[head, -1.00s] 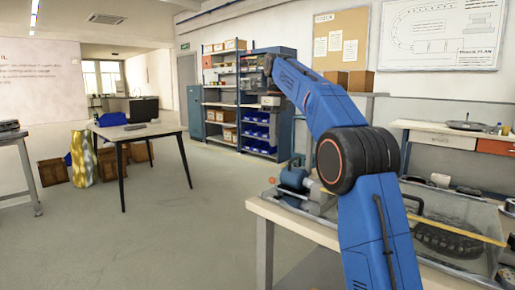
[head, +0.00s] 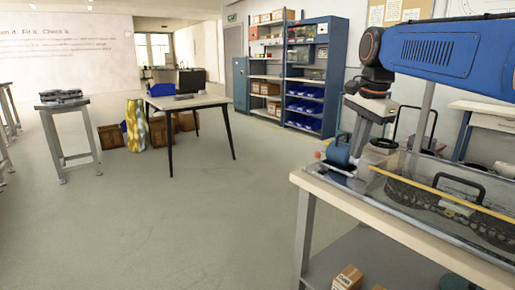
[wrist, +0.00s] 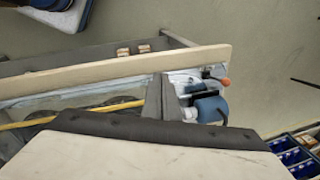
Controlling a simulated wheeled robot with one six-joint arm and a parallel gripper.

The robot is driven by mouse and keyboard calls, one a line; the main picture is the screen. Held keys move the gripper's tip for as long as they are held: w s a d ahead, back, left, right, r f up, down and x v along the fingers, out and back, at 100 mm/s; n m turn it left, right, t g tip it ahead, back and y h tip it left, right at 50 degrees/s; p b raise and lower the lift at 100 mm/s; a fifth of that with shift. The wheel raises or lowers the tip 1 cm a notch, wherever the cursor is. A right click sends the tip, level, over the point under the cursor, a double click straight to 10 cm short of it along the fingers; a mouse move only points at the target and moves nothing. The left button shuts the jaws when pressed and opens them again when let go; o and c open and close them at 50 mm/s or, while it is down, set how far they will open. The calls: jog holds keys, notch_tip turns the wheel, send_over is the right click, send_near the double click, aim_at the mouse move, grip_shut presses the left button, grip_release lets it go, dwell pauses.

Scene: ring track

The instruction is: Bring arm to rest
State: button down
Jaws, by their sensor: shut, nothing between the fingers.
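My blue arm (head: 455,55) reaches in from the upper right of the head view, with its dark wrist bent downward. My gripper (head: 358,145) hangs below that wrist, pointing down at the near workbench. It is shut and empty. A blue motor-like device (head: 338,153) sits at the bench's left end, just left of my gripper in the picture. In the wrist view my gripper (wrist: 160,102) shows dark grey in front of the bench edge, and the blue device (wrist: 208,108) is right of it. I cannot tell the exact gap between them.
The near workbench (head: 430,235) carries a clear tray with a black track and a yellow rod (head: 445,195). Small cartons (head: 348,278) lie on its lower shelf. A black-legged table (head: 187,102), a grey stand (head: 62,105) and shelving (head: 312,75) stand farther off. The floor between is clear.

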jog(key=s+d+f+n+t, duration=0.2)
jog(key=s+f+n, duration=1.1)
jog(key=s+f, duration=1.1)
jog(key=shift+s+d+f+n, duration=0.15)
jog(key=shift+s+f+n, duration=0.15)
jog(key=shift+s, duration=0.8)
